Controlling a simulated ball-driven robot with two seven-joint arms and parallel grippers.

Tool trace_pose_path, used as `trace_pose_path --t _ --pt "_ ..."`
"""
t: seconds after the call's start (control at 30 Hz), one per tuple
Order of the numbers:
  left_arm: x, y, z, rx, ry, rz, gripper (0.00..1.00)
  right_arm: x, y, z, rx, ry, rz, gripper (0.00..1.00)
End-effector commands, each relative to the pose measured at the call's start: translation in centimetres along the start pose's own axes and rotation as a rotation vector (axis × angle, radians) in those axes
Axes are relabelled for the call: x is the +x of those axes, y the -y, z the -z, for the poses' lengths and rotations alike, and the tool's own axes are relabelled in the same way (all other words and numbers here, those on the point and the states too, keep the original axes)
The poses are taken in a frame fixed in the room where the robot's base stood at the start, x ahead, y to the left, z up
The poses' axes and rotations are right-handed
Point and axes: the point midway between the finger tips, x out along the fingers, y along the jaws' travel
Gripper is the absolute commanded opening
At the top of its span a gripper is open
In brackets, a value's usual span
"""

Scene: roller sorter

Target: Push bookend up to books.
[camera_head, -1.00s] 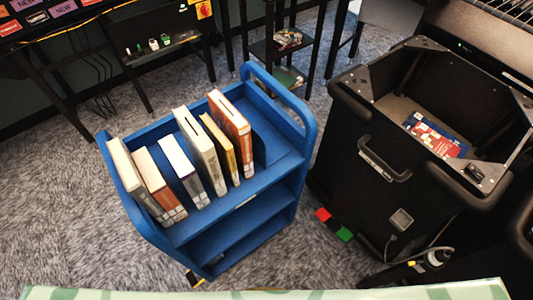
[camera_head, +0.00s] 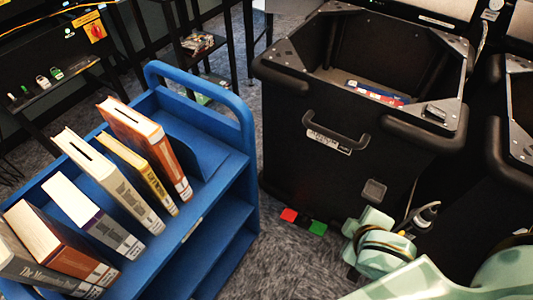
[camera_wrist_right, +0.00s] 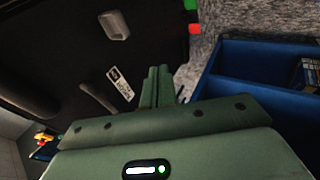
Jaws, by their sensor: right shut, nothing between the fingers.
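Several books (camera_head: 110,180) stand leaning in a row on the top shelf of a blue cart (camera_head: 165,75). The end book nearest the bookend is orange and white (camera_head: 150,145). A blue bookend plate (camera_head: 195,140) stands to its right, the same blue as the cart; the orange book partly hides it, and I cannot tell whether they touch. My right arm is at the lower right in the head view, away from the cart. In the right wrist view my right gripper (camera_wrist_right: 155,85) is shut and empty. My left gripper is not in view.
A black bin (camera_head: 320,150) with a handle stands right of the cart, with a book (camera_head: 375,93) inside. Red and green blocks (camera_head: 303,221) show low at its front. The cart's raised end rail (camera_head: 225,100) stands beyond the bookend. Carpet (camera_head: 265,250) separates cart and bin.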

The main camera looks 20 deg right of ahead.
Motion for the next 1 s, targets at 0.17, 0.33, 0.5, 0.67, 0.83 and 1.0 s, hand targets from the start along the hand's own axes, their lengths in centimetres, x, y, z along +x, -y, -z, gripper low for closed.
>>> trace_pose_path --t 0.17,0.33,0.5,0.67,0.83,1.0 --pt "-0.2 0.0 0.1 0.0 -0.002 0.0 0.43 0.5 2.8 9.7 0.174 -0.33 0.131 0.0" --pt "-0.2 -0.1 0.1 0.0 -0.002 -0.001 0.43 -1.1 6.2 18.2 0.362 -0.616 0.359 0.0" --pt "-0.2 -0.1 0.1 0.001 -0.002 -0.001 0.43 -3.9 9.7 25.0 0.587 -0.818 0.739 0.0" --pt "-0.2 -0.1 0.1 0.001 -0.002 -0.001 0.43 -3.9 9.7 28.1 0.917 -0.791 1.216 0.0" --pt "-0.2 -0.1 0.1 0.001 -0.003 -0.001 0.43 -0.6 3.8 28.6 1.292 -0.653 1.506 0.0" --pt "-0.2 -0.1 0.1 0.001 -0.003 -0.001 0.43 1.4 -0.7 28.4 1.488 -0.605 1.607 0.0"
